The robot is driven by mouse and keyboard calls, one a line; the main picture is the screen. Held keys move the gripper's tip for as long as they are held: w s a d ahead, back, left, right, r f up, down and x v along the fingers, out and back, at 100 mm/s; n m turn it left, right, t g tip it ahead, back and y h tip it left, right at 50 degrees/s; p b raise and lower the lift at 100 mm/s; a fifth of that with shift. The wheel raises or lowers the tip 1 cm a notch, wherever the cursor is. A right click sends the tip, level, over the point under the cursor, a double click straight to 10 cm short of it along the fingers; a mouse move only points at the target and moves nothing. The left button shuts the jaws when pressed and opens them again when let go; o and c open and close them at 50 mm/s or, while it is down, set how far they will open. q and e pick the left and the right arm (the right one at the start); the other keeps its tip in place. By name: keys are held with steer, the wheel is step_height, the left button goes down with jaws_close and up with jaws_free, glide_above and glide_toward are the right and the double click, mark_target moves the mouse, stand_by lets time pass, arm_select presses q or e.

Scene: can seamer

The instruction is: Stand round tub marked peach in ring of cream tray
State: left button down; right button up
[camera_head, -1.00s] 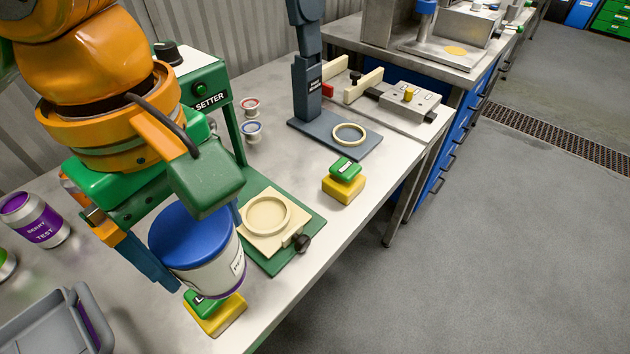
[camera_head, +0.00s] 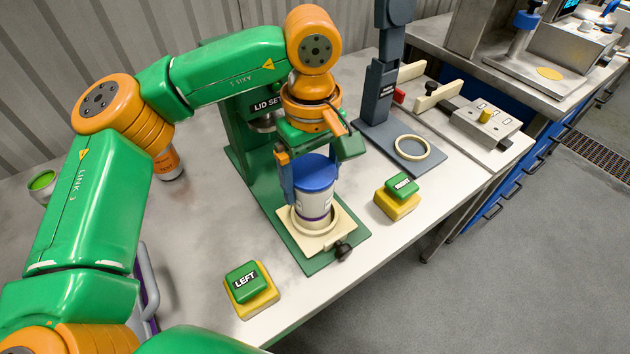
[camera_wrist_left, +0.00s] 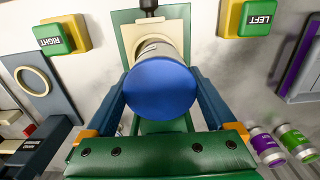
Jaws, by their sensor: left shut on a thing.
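The round tub (camera_head: 314,204) is white with a blue lid and a dark band near its base; its label is too small to read. My left gripper (camera_head: 311,190) is shut on the tub, one finger on each side, and holds it upright. The tub's base is at the ring of the cream tray (camera_head: 342,222), with the ring's rim showing around it. I cannot tell whether the base touches the tray floor. In the left wrist view the blue lid (camera_wrist_left: 162,87) lies between the two fingers and hides most of the ring. My right gripper is out of view.
The tray sits on the lid setter's green base (camera_head: 318,262), with a dark knob (camera_head: 343,251) in front. Yellow-and-green buttons marked LEFT (camera_head: 250,289) and RIGHT (camera_head: 398,196) stand either side. A grey stand with a cream ring (camera_head: 411,147) is to the right.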

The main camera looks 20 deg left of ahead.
arm_select(q)
steer(key=f, duration=0.1)
steer(key=w+f, duration=0.1)
steer(key=f, duration=0.2)
steer(key=shift+w+f, duration=0.2)
steer(key=shift+w, duration=0.05)
steer(key=shift+f, duration=0.2)
jaws_free()
steer(key=shift+f, duration=0.15)
step_height(320, 180, up, 12)
steer(key=shift+r+p, duration=0.2)
steer(key=shift+p, duration=0.25)
